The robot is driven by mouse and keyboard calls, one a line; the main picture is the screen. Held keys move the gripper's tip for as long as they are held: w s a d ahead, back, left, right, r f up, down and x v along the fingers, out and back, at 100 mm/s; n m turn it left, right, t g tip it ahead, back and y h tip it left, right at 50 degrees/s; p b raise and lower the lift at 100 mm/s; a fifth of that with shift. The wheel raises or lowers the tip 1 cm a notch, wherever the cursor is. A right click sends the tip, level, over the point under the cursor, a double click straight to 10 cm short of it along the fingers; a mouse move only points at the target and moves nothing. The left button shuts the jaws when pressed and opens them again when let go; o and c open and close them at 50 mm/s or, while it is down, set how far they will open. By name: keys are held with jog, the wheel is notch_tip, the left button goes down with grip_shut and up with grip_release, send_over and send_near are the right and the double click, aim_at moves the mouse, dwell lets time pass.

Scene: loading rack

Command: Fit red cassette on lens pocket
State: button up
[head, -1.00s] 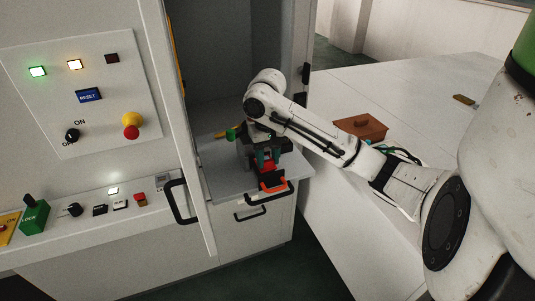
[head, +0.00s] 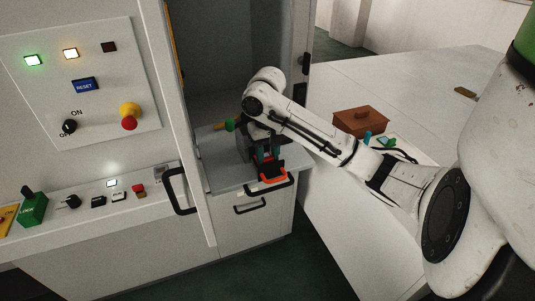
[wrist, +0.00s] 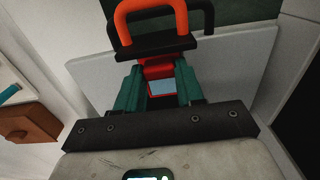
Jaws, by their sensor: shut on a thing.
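My gripper (wrist: 158,78) is shut on the red cassette (wrist: 158,70), which sits between its two green fingers in the wrist view. A pale blue, window-like patch shows on the cassette's near side. In the head view my gripper (head: 268,155) points down over the grey shelf of the open cabinet, near its front edge. An orange loop handle (wrist: 118,28) on a black bar is just beyond the fingertips; it also shows at the shelf front in the head view (head: 273,180). I cannot make out the lens pocket, and whether the cassette touches anything is hidden.
The grey shelf (head: 222,180) has black handles below it. The open cabinet door with a black handle (head: 174,190) stands left of my arm. A brown box (head: 360,121) and small teal items stand on the white table to the right. A control panel (head: 90,85) is at left.

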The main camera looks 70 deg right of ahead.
jog(key=shift+f+b, duration=0.4)
jog(key=shift+f, duration=0.4)
dwell(0.8)
jog(key=o, duration=1.1)
notch_tip(320, 180, up, 11)
jog(key=p, duration=0.1)
jog(key=shift+f, duration=0.1)
dwell(0.4)
